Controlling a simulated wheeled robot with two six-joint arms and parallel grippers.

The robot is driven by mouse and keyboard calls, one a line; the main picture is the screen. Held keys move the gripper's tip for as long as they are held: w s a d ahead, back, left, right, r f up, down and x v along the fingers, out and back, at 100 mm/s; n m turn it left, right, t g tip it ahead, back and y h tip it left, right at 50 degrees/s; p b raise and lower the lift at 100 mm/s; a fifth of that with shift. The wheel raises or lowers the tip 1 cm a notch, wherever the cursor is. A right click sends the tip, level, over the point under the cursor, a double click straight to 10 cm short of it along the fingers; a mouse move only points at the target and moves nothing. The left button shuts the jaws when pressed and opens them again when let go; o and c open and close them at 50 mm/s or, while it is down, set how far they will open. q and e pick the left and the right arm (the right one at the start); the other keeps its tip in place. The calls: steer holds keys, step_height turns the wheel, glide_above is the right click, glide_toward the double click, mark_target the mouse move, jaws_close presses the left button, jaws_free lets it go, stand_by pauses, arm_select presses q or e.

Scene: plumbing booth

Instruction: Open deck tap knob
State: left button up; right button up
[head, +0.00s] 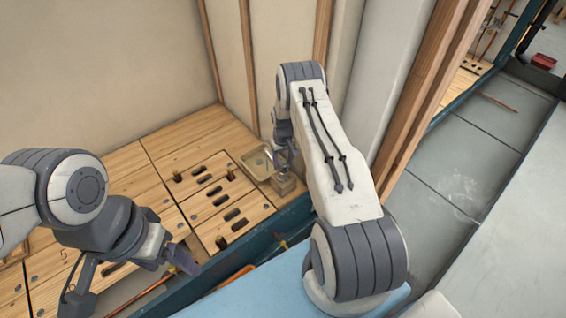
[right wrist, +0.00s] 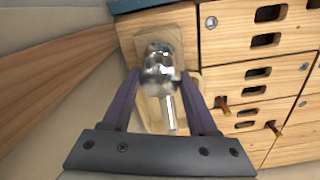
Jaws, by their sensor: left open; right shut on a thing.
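The chrome deck tap (right wrist: 168,112) stands on a square wooden block in the right wrist view. Its round, shiny knob (right wrist: 158,56) faces the camera, and its spout points toward the bottom of the picture. My right gripper (right wrist: 160,76) has one purple finger on each side of the knob and is shut on it. Finger contact is partly hidden by the knob. My left gripper (head: 132,280) is open and empty at the lower left, away from the tap.
A small tan basin (head: 256,165) is beside the tap. Wooden panels with dark slots (head: 222,208) cover the bench to the left. The wall and a timber post (head: 420,95) stand close behind and right of my right arm. A dark blue edge (head: 215,270) runs along the bench front.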

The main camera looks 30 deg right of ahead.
mark_target(282, 162)
steer(key=o, duration=1.4)
step_height(282, 162, up, 10)
steer(key=p, duration=0.2)
steer(key=shift+a+r+p, duration=0.1)
steer(key=shift+r+p, duration=0.15)
steer(key=shift+p, duration=0.15)
